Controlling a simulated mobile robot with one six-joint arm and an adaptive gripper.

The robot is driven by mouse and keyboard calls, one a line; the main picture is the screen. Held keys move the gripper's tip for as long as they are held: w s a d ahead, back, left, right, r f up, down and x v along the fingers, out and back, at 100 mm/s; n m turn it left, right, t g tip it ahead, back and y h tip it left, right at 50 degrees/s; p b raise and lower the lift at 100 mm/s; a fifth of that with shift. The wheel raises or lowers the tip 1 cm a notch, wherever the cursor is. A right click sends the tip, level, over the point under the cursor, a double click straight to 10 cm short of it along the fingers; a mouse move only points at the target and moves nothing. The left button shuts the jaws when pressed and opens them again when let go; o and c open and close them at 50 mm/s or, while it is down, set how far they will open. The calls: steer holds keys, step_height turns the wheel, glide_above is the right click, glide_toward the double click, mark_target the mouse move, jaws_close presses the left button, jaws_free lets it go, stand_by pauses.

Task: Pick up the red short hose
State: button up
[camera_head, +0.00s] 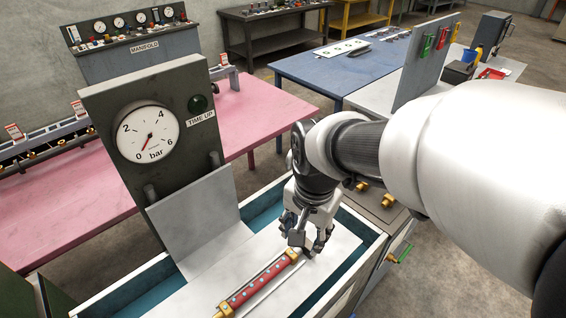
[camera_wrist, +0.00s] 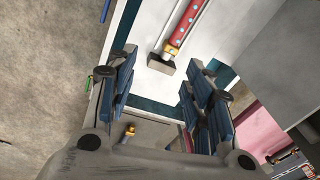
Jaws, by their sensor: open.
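The red short hose (camera_head: 262,283) lies on a white board (camera_head: 200,299) over a blue-lined tank. It is red with pale blue dots and has brass end fittings. In the wrist view the hose (camera_wrist: 184,25) shows at the top, with its brass end toward my gripper. A small grey block (camera_wrist: 161,65) sits at that end. My gripper (camera_head: 309,243) is at the hose's far right end in the head view, and it hides part of that end. In the wrist view my gripper (camera_wrist: 160,90) is open, with nothing between its fingers.
A grey panel with a pressure gauge (camera_head: 148,132) and a "TIME UP" label stands behind the tank. The tank rim (camera_head: 375,250) surrounds the board. Brass fittings (camera_head: 388,200) stand to the right. A pink table (camera_head: 255,115) is behind.

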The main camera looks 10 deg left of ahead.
steer(key=w+a+f+m+g+p, duration=0.1)
steer(key=w+a+f+m+p, duration=0.15)
steer(key=a, duration=0.35)
steer(key=b, duration=0.3)
glide_above(264, 277)
steer(key=shift+h, duration=0.3)
steer(key=f, duration=1.4)
steer(key=shift+w+a+f, duration=0.1)
steer(key=shift+w+f, duration=0.25)
steer(key=shift+w, duration=0.05)
steer(key=shift+s+f+b, duration=0.2)
steer(key=shift+f+b, duration=0.25)
steer(key=shift+f, duration=1.1)
steer(key=shift+s+f+b, duration=0.2)
steer(key=shift+f+b, duration=0.2)
steer(key=shift+f, duration=1.1)
steer(key=shift+c, duration=0.4)
jaws_close()
